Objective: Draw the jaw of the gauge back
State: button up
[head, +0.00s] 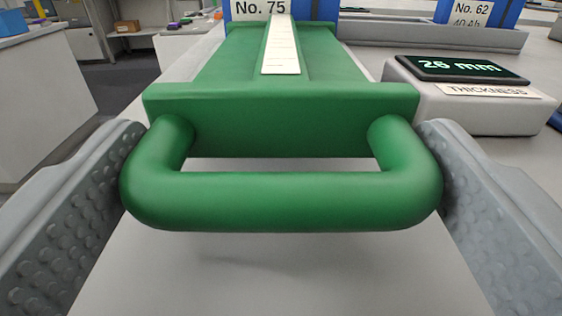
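The gauge's green jaw (280,122) lies ahead of me, with a thick green U-shaped handle (280,202) on its near face. My gripper (282,175) has one grey finger on each side of the handle, with the dimpled pads facing its rounded ends. The fingers appear shut on the handle, with no gap visible at either side. A white scale strip (281,45) runs along the top of the green slide. The readout (458,68) on the right shows 26 mm above a THICKNESS label.
A blue block labelled No. 75 (265,10) stands at the far end of the green slide. The pale bench (270,280) under and before the handle is clear.

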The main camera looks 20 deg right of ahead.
jog(key=shift+c, duration=1.2)
jog(key=shift+v, duration=1.85)
jog(key=shift+s, duration=0.1)
jog(key=o, duration=1.1)
jog(key=shift+s+a, duration=0.1)
jog(key=shift+c, duration=0.2)
jog(key=v, duration=1.7)
jog(key=shift+s, duration=0.2)
jog(key=shift+r, duration=0.15)
